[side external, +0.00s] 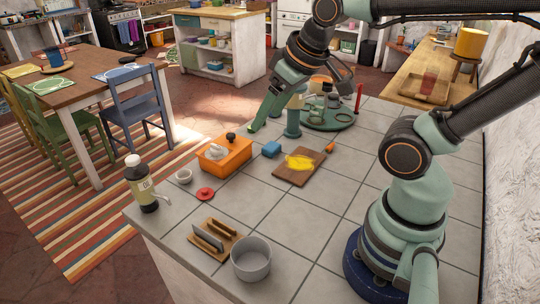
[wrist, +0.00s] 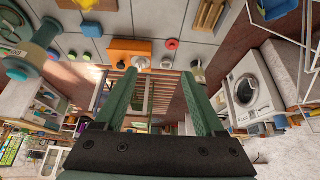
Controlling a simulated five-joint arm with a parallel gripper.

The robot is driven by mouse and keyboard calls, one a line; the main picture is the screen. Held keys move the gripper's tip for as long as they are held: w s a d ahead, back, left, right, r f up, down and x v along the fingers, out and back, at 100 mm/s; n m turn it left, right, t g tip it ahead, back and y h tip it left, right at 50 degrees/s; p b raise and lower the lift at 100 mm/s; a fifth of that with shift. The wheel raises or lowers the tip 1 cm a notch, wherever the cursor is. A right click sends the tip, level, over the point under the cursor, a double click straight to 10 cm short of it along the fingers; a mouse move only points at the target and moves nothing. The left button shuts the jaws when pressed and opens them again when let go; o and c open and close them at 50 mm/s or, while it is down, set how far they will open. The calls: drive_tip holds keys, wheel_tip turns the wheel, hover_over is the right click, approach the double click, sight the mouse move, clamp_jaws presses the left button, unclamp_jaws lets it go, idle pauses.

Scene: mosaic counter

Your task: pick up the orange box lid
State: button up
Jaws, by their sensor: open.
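The orange box (side external: 237,162) stands on the tiled counter left of centre, with its orange lid (side external: 211,151) on top. A black knob (side external: 231,137) and a pale lumpy thing (side external: 217,152) show at its top; I cannot tell whether the pale thing is part of the lid. The orange box also shows in the wrist view (wrist: 125,46), beyond the fingertips. My gripper (side external: 253,128) is open and empty, above and behind the box in the side view, apart from it. Its two green fingers are spread in the wrist view (wrist: 158,76).
A green cylinder (side external: 292,122) stands close right of my gripper, before a round green tray (side external: 325,120). A blue block (side external: 271,149) and a wooden board (side external: 293,179) with yellow cloth lie right of the box. A white cup (side external: 184,177), red disc (side external: 205,194) and bottle (side external: 142,188) are nearer.

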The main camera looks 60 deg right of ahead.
drive_tip(key=n+g, duration=0.6)
drive_tip(key=n, duration=0.9)
hover_over(231, 134)
drive_tip(key=f, duration=1.3)
drive_tip(key=shift+w+a+f, duration=0.1)
drive_tip(key=shift+a, duration=0.2)
drive_tip(key=shift+d+f, duration=0.15)
drive_tip(key=shift+f, duration=1.2)
drive_tip(key=shift+d+f, duration=0.1)
drive_tip(key=shift+f, duration=1.2)
clamp_jaws()
